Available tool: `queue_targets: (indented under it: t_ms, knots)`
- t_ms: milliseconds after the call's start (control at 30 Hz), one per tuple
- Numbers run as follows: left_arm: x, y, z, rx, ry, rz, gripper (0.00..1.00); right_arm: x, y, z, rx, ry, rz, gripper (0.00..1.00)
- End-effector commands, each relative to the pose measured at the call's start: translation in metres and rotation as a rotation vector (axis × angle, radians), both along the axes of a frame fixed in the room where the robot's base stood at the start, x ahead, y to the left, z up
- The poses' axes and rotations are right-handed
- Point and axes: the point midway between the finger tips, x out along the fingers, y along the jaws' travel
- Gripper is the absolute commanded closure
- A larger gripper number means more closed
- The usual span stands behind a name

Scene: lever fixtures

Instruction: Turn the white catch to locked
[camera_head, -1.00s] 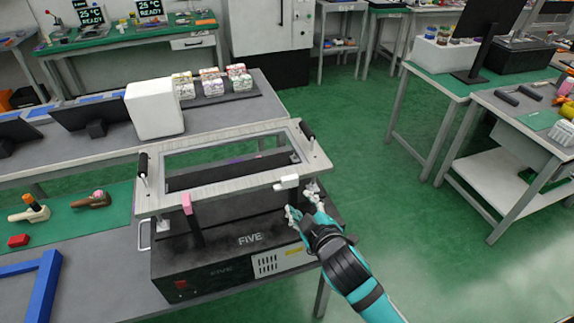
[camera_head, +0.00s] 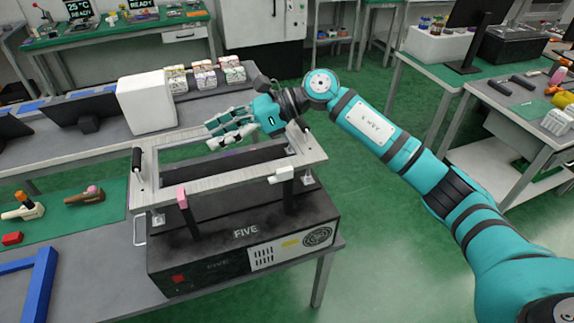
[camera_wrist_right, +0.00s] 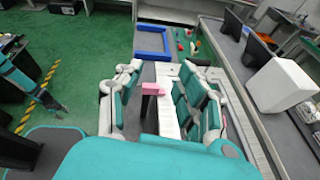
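The white catch (camera_head: 281,175) lies across the top of a dark post at the front right of the pale frame (camera_head: 230,182) on the black FIVE box. The pink catch (camera_head: 182,197) is on a similar post at the front left; it also shows in the right wrist view (camera_wrist_right: 153,89). My right gripper (camera_head: 226,130) is open and empty above the far part of the frame, behind and left of the white catch, apart from it. Its spread fingers show in the right wrist view (camera_wrist_right: 160,98). My left gripper (camera_wrist_right: 56,108) is small and dark in that view, its opening unclear.
Black upright handles (camera_head: 137,160) stand on the frame's ends. A white block (camera_head: 146,103) and stacked small packs (camera_head: 205,76) are behind. Green floor is free at right.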

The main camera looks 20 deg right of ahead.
Motion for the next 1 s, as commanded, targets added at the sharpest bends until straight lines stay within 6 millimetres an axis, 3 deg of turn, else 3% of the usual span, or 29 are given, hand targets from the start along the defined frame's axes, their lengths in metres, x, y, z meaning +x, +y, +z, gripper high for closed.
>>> queue_targets:
  t_ms: [100,200,300,400,500,667,1000]
  knots:
    - [0.000,0.000,0.000,0.000,0.000,0.000,0.62,0.015,-0.068,-0.005,-0.347,-0.094,0.089,0.62]
    - [0.000,0.000,0.000,0.000,0.000,0.000,0.62,0.019,-0.127,0.000,-0.577,-0.106,0.144,0.62]
    - [0.000,0.000,0.000,0.000,0.000,0.000,0.62,0.017,-0.173,0.009,-0.730,-0.085,0.174,0.62]
    - [0.000,0.000,0.000,0.000,0.000,0.000,0.62,0.014,-0.199,0.016,-0.814,-0.062,0.192,0.62]
    - [0.000,0.000,0.001,0.000,0.000,0.000,0.62,0.011,-0.208,0.017,-0.844,-0.051,0.202,0.62]
    - [0.000,0.000,0.006,0.000,-0.001,0.000,0.62,0.010,-0.201,0.000,-0.846,-0.046,0.205,0.62]
    - [0.000,0.000,0.025,0.001,-0.001,0.000,0.62,0.008,-0.172,-0.066,-0.842,-0.046,0.207,0.62]
